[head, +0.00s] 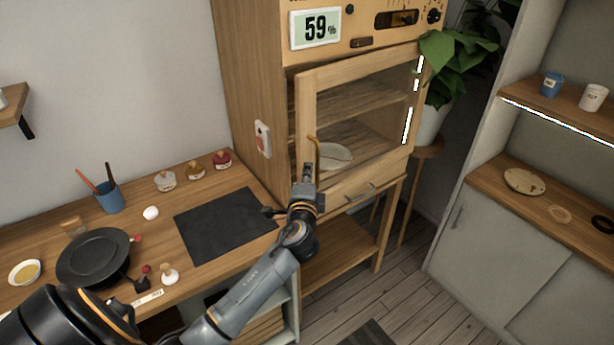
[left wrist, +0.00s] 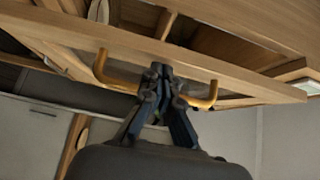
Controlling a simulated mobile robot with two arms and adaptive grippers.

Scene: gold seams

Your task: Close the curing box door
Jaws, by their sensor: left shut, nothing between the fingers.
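The curing box (head: 250,90) is a tall wooden cabinet with a "59%" display. Its wood-framed glass door (head: 305,105) has a bronze bar handle (head: 316,150) on its left side. The door looks slightly ajar at the left edge, though the gap is hard to judge. My left gripper (head: 308,172) is shut and empty, at the lower part of the handle. In the left wrist view, the fingertips (left wrist: 158,72) sit between the two bent ends of the handle (left wrist: 205,100), close to the door frame (left wrist: 190,52); contact is unclear. My right gripper is out of view.
A pale dish (head: 335,153) is inside the box. The workbench at left holds a dark mat (head: 226,226), a black pan (head: 93,257), a blue cup (head: 109,197) and several jars. A potted plant (head: 432,122) stands right of the box. Floor (head: 400,270) is open at lower right.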

